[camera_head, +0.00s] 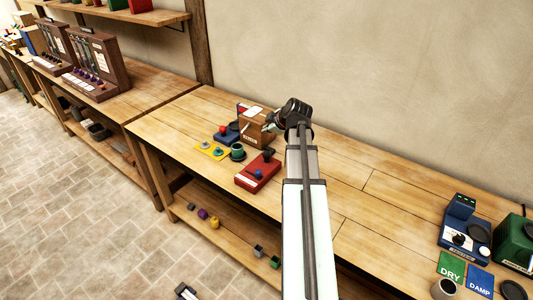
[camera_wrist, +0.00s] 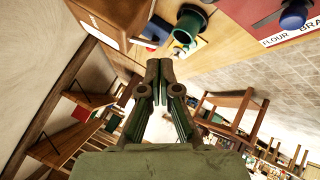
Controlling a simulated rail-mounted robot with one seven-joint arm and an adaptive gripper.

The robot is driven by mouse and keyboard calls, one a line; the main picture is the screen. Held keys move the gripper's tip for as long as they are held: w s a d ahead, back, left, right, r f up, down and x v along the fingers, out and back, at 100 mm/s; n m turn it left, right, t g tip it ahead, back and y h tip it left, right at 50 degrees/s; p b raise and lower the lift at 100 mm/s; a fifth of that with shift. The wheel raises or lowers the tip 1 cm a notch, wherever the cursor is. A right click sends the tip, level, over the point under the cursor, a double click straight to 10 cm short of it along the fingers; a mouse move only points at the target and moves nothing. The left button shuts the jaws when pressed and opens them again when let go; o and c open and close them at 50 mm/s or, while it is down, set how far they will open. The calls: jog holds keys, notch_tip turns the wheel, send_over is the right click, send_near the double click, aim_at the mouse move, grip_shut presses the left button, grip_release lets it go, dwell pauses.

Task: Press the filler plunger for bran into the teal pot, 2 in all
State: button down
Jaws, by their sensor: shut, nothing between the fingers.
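The red filler (camera_head: 262,177) stands on the bench, left of my arm, with a dark knob and a blue knob on top. In the wrist view the red filler (camera_wrist: 290,28) is partly cut off at the top right. Its label shows FLOUR and part of BRAN beside the blue knob (camera_wrist: 294,15). The teal pot (camera_head: 237,150) stands just behind and left of the filler; it also shows in the wrist view (camera_wrist: 191,21). Its contents cannot be made out. My gripper (camera_wrist: 158,66) is shut and empty, beside the wooden box and apart from both knobs.
A wooden box (camera_head: 254,130) stands close to my gripper. A blue device with a red knob (camera_head: 227,132) and a yellow plate (camera_head: 210,150) are left of it. DRY (camera_head: 451,266) and DAMP (camera_head: 480,280) cards lie at the right. The bench right of my arm is mostly clear.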

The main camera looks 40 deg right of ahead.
jog(key=b, duration=0.3)
send_over(267, 153)
notch_tip(267, 153, down, 7)
jog(key=shift+d+r, duration=0.1)
jog(key=shift+r, duration=0.05)
jog(key=shift+f+b, duration=0.5)
jog(key=shift+b, duration=0.05)
jog(key=shift+f, duration=0.15)
dwell(0.7)
jog(key=shift+f+b, duration=0.3)
jog(key=shift+b, duration=0.3)
jog(key=shift+f+b, duration=0.8)
jog(key=shift+f, duration=0.15)
dwell(0.9)
jog(key=shift+r, duration=0.15)
jog(key=shift+r+p, duration=0.5)
jog(key=shift+r, duration=0.75)
jog(key=shift+r, duration=0.1)
jog(key=shift+r+p, duration=0.9)
jog(key=shift+r, duration=1.5)
